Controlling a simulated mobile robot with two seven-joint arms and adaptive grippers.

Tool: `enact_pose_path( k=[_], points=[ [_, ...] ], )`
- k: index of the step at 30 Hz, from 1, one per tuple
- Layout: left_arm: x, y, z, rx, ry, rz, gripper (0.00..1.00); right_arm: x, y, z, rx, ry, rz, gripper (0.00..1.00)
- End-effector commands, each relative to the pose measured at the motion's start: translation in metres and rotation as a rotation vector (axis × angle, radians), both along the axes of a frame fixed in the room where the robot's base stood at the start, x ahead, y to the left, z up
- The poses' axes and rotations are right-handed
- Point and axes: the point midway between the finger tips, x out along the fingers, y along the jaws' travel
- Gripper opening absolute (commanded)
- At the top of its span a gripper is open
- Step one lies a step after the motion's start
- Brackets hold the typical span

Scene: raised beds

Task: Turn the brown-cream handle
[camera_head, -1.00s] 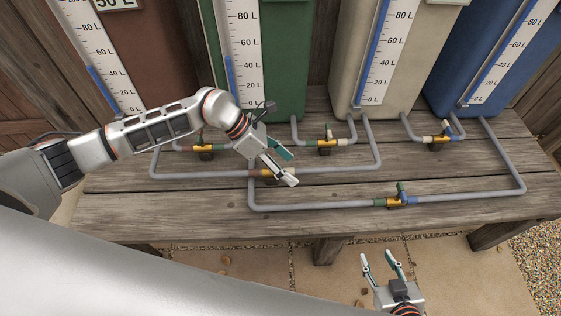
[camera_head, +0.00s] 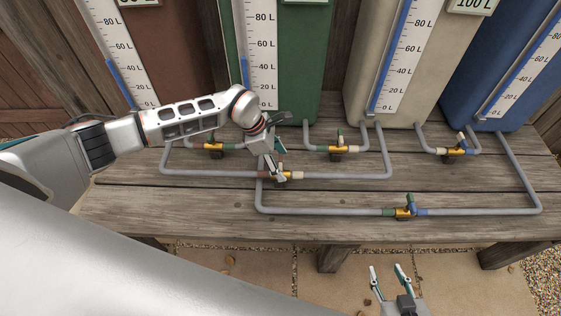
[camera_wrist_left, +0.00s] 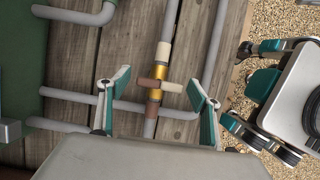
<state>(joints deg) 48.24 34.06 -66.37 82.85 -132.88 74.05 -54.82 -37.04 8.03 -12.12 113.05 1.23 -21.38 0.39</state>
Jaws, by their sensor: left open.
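The brown-cream handle (camera_wrist_left: 171,87) shows in the left wrist view on a brass valve with brown and cream pipe ends. It lies crosswise to its pipe, brown end to the left, cream end to the right. My left gripper (camera_wrist_left: 158,80) is open, with one finger on each side of the handle and a gap to both ends. In the head view my left gripper (camera_head: 274,170) is over this brass valve (camera_head: 284,176) and hides much of the handle. My right gripper (camera_head: 387,270) is open and empty in front of the bench.
Brown, green, cream and blue tanks stand behind. The wooden bench (camera_head: 190,215) is bare at the front left.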

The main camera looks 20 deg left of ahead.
Motion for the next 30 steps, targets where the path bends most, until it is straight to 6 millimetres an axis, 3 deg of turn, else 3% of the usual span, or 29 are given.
enact_pose_path(
  k=[8,12,20,30],
  points=[
    [0.000,-0.001,-0.001,-0.001,0.000,0.000,0.61,0.001,-0.001,0.001,-0.001,-0.001,-0.002,0.40],
    [0.000,-0.001,-0.001,-0.001,0.000,0.000,0.25,0.001,-0.001,0.001,0.000,-0.002,-0.001,0.40],
    [0.000,-0.001,0.000,-0.001,-0.001,0.008,0.25,0.002,-0.001,0.003,0.000,-0.006,-0.002,0.40],
    [0.000,-0.001,0.005,-0.002,-0.001,0.153,0.25,0.005,0.000,0.026,0.006,-0.012,-0.003,0.40]
  ],
)
